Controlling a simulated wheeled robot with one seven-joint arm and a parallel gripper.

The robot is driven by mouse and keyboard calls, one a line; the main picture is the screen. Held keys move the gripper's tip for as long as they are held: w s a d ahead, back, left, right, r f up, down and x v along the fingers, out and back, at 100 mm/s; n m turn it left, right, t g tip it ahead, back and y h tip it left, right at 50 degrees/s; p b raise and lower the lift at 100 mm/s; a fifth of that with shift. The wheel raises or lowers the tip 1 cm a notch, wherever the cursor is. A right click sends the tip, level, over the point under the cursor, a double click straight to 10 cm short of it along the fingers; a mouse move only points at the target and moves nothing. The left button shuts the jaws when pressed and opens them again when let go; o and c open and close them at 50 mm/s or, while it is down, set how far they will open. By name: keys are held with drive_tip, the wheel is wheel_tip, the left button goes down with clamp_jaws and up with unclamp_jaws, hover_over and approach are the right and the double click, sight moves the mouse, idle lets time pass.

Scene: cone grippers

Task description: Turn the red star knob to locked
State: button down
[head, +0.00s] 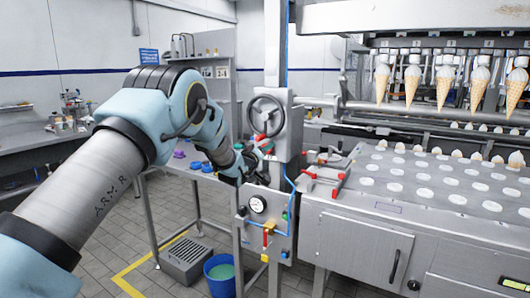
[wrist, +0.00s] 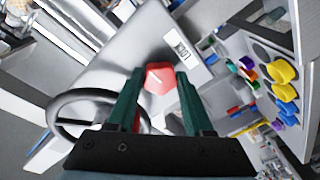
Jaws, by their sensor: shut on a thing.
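The red star knob (wrist: 159,76) shows in the wrist view, on a pale grey panel (wrist: 110,62). It has a small pale mark on its face. A white label (wrist: 183,51) with dark letters, seemingly LOCK, sits on the panel just beyond the knob and looks upside down. My gripper (wrist: 160,82) has its two dark green fingers on either side of the knob and is shut on it. In the head view my gripper (head: 259,160) is at the grey machine column, below the handwheel. The arm and fingers hide much of the knob there.
A dark handwheel (head: 266,116) is close above my gripper; it also shows left of the fingers in the wrist view (wrist: 62,125). A pressure gauge (head: 257,204) and small valves lie below. The cone machine (head: 350,235) stands right, a blue bucket (head: 219,272) on the floor.

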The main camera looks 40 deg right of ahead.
drive_tip(key=shift+f+b, duration=0.2)
drive_tip(key=shift+b, duration=0.1)
drive_tip(key=m+b, duration=0.6)
drive_tip(key=b, duration=0.2)
drive_tip(key=m+g+h+b, duration=0.1)
drive_tip(key=m+b, duration=0.5)
drive_tip(key=b, duration=0.1)
drive_tip(key=m+h+b, duration=0.1)
drive_tip(key=m+b, duration=0.6)
drive_tip(key=b, duration=0.1)
drive_tip(key=shift+w+a+g+b, duration=0.1)
drive_tip(key=shift+w+g+b, duration=0.2)
drive_tip(key=shift+g, duration=0.1)
drive_tip(key=shift+m, duration=0.3)
drive_tip(key=shift+r, duration=0.1)
drive_tip(key=shift+c, duration=1.5)
unclamp_jaws()
drive_tip(key=shift+s, duration=0.1)
